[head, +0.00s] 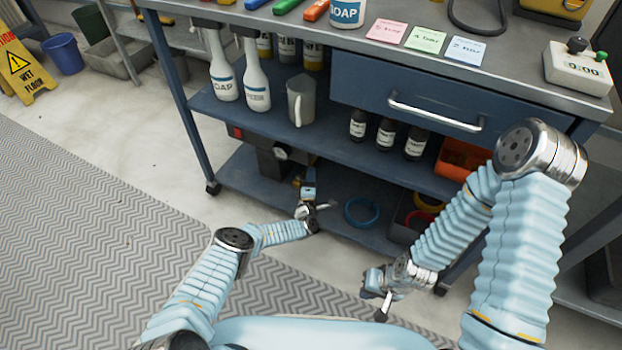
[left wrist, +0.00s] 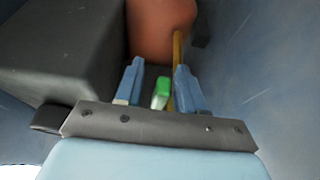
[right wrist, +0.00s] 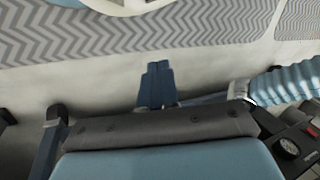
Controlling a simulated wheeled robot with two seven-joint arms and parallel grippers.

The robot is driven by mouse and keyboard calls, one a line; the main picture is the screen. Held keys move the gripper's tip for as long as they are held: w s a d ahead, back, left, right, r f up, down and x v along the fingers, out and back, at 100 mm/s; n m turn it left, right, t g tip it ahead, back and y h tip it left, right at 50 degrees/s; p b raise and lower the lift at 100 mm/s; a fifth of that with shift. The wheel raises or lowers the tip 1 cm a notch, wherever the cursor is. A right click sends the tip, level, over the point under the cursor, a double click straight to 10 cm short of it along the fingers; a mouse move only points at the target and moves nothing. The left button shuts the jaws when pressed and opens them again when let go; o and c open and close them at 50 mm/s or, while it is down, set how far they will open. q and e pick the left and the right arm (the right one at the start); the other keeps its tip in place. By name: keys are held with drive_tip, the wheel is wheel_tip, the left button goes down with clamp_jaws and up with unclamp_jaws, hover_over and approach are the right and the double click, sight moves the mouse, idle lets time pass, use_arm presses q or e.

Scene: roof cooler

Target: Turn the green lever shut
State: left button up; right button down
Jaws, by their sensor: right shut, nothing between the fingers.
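The green lever (left wrist: 161,92) shows in the left wrist view as a small green piece between the two fingers of my left gripper (left wrist: 160,90). The fingers are apart, with visible gaps on both sides of the lever. In the head view my left gripper (head: 308,188) is low under the bench, beside the dark machine with a gauge (head: 265,155); the lever cannot be made out there. My right gripper (head: 382,312) hangs low in front of the bench, away from the machine. In the right wrist view its fingers (right wrist: 157,85) are together and empty.
In the left wrist view a dark box (left wrist: 60,50), an orange-brown cylinder (left wrist: 160,30) and a thin yellow part (left wrist: 178,60) crowd the fingers. A blue ring (head: 361,211) lies on the bottom shelf (head: 335,195). Bottles and a jug (head: 300,100) stand on the shelf above.

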use_arm(q)
drive_tip(key=shift+s, duration=0.15)
drive_tip(key=shift+s+r+p, duration=0.1)
drive_tip(key=shift+s+p, duration=0.25)
drive_tip(key=shift+p, duration=0.05)
drive_tip(key=s+p, duration=0.4)
drive_tip(key=s, duration=0.9)
drive_tip(key=shift+a, duration=0.2)
drive_tip(key=shift+w, duration=0.1)
